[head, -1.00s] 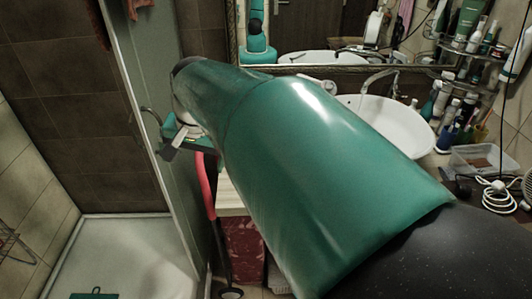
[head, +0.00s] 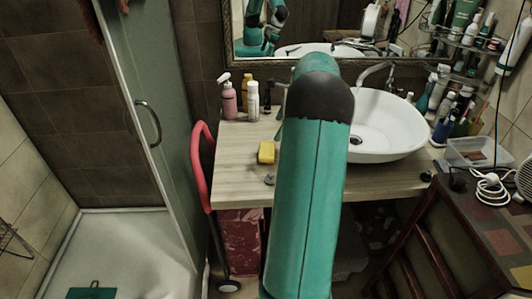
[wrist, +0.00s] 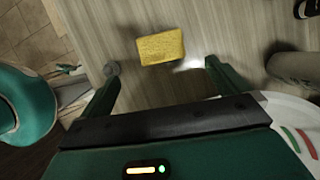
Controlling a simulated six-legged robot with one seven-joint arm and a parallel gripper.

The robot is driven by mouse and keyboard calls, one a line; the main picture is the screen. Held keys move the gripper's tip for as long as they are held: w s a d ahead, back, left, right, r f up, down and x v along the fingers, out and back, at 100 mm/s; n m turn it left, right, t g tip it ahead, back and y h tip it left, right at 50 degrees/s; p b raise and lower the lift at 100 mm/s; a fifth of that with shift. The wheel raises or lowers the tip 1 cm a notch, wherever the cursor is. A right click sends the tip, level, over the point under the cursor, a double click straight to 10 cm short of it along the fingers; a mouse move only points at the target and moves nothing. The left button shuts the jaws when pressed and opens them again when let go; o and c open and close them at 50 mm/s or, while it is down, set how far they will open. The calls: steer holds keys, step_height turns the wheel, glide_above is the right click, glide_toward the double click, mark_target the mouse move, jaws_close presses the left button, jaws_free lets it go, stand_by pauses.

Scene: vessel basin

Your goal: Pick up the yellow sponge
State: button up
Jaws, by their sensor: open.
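The yellow sponge (head: 266,153) lies on the wooden counter (head: 232,178), left of the white basin, in the head view. In the wrist view the sponge (wrist: 161,47) lies flat on the counter, beyond and between my fingertips. My gripper (wrist: 160,72) is open and empty, with one dark green finger to each side of the picture. The sponge is apart from both fingers. In the head view my green arm hides the gripper and part of the counter.
A white basin (head: 385,128) stands right of the sponge. A pink bottle (head: 229,100) and a white bottle (head: 253,101) stand behind it. A small grey object (head: 269,180) lies near the counter's front edge. A red handle (head: 201,165) rises at the counter's left.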

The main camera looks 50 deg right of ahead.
glide_above(267, 149)
steer(key=s+d, duration=0.1)
steer(key=s, duration=0.1)
steer(key=f, duration=0.6)
steer(key=shift+w, duration=0.2)
steer(key=shift+x, duration=2.9)
steer(key=shift+s+d+f, duration=0.1)
steer(key=shift+d, duration=0.05)
steer(key=c, duration=0.9)
